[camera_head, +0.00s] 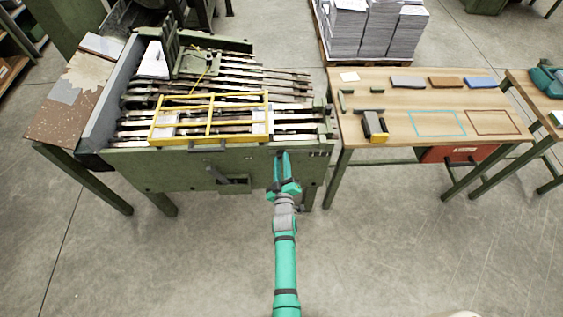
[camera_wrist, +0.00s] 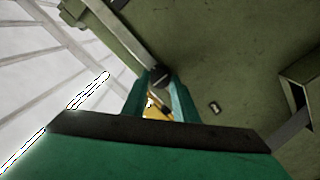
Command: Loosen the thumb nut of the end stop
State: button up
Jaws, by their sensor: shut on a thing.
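My gripper (camera_head: 281,160) reaches up to the front right of the green machine (camera_head: 225,163) in the head view. In the wrist view its two teal fingers are closed around a small dark round knob (camera_wrist: 160,74), which looks like the thumb nut. The knob sits at the fingertips, against the machine's green side. A grey bar (camera_wrist: 124,34) runs up to the left from the knob; it may be part of the end stop, but I cannot tell for sure. In the head view the gripper hides the nut. Its thread is not visible.
A yellow guard frame (camera_head: 210,95) lies over the machine's rows of dark bars. A wooden table (camera_head: 430,95) with blocks and outlined areas stands to the right. Paper stacks (camera_head: 370,28) stand behind. The floor in front is clear.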

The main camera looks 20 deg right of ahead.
jog(key=o, duration=1.1)
jog(key=shift+c, duration=0.2)
jog(key=shift+s, duration=0.1)
jog(key=v, duration=1)
jog(key=shift+s, duration=0.35)
jog(key=shift+a, duration=0.1)
jog(key=s+a+r+m+g+y, duration=0.1)
jog(key=s+a+r, duration=0.1)
jog(key=s+a, duration=0.5)
jog(key=s+a+r+m+y, duration=0.15)
jog(key=s+a, duration=0.25)
jog(key=s, duration=0.8)
jog(key=s+a+r+m+g+y, duration=0.1)
jog(key=s+a+r, duration=0.4)
jog(key=s+r, duration=0.9)
jog(key=shift+m+y, duration=0.75)
